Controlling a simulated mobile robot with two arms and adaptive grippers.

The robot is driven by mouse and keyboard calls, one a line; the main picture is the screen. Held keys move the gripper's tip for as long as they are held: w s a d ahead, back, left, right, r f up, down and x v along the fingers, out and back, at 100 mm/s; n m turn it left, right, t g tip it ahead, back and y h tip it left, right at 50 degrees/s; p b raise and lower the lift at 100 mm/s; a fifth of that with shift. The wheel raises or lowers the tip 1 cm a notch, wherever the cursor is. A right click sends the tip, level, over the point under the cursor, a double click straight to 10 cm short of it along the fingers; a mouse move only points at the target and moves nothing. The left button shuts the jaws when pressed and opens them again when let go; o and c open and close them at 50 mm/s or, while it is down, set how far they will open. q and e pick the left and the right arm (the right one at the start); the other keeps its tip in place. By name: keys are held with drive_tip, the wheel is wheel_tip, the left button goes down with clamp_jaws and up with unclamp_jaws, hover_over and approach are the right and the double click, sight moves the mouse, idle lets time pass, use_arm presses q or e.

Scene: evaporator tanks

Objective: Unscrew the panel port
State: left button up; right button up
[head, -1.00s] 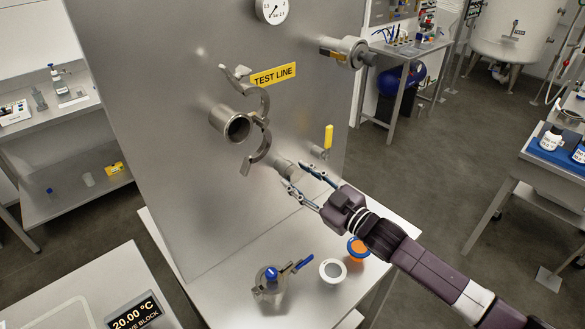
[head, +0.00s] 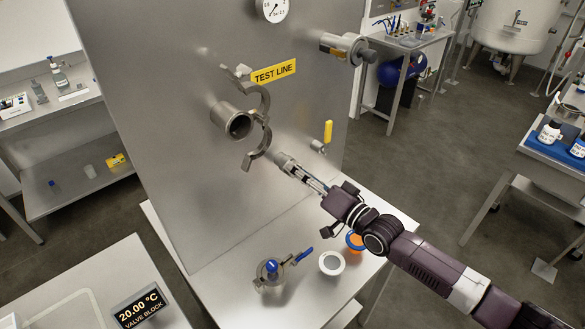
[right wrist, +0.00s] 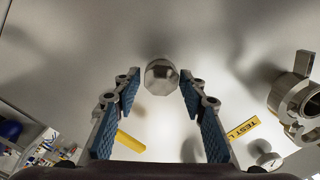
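The panel port (head: 284,161) is a short metal fitting low on the steel panel, below and right of the open clamp. In the right wrist view its faceted metal end (right wrist: 161,74) faces the camera. My right gripper (head: 303,174) points at it from the front right. In the right wrist view the blue-padded fingers of this gripper (right wrist: 158,90) stand apart, one on each side of the port's end, with gaps visible on both sides. The fingertips partly cover the port in the head view. My left gripper is not in view.
An open hinged clamp (head: 262,120) hangs at the larger pipe stub (head: 234,122) to the upper left. A yellow-handled valve (head: 328,133) sits close on the right. A blue-handled valve (head: 271,272) and a white ring (head: 332,262) lie on the shelf below.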

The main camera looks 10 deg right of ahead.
drive_tip(key=m+b, duration=0.2)
drive_tip(key=m, duration=0.9)
drive_tip(key=shift+f+b, duration=0.1)
drive_tip(key=shift+b, duration=0.2)
clamp_jaws()
drive_tip(key=n, duration=0.5)
drive_tip(key=shift+s+f, duration=0.1)
drive_tip(key=shift+f, duration=0.05)
drive_tip(key=n, duration=0.5)
drive_tip(key=shift+b, duration=0.3)
